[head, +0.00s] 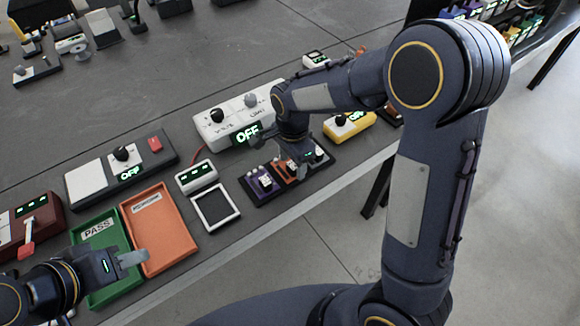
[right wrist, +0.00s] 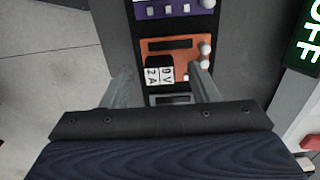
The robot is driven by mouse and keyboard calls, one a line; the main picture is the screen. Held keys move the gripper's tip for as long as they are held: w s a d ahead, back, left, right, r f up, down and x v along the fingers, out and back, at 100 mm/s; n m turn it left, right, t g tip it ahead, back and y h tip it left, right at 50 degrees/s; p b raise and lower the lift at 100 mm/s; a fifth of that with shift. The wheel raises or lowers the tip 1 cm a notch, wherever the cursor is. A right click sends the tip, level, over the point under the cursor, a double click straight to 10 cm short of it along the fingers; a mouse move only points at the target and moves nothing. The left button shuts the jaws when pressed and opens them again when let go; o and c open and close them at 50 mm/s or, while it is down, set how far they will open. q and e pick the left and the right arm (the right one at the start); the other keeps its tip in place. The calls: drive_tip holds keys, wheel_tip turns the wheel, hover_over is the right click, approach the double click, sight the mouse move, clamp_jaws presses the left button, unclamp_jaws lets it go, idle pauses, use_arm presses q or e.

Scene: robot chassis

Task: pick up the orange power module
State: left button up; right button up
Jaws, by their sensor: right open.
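The orange power module (right wrist: 178,46) sits in a dark rack (right wrist: 122,30), between a purple module (right wrist: 175,10) and a grey module (right wrist: 172,99). It has a black label block marked "9V 2A" and pale knobs. In the head view the orange module (head: 288,172) is partly covered by my right gripper (head: 298,165). In the right wrist view the right gripper (right wrist: 161,72) is open, its fingers on either side of the orange module's near part. I cannot tell if they touch it.
A white power unit (head: 215,128) with a green "OFF" display stands behind the rack. A yellow meter (head: 350,125) is to the right. A white frame (head: 215,207), an orange tray (head: 160,228) and a green "PASS" tray (head: 97,236) lie left. The table's front edge is close.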

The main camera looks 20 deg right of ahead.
drive_tip(key=shift+f, duration=0.1)
drive_tip(key=shift+c, duration=0.3)
drive_tip(key=c, duration=1)
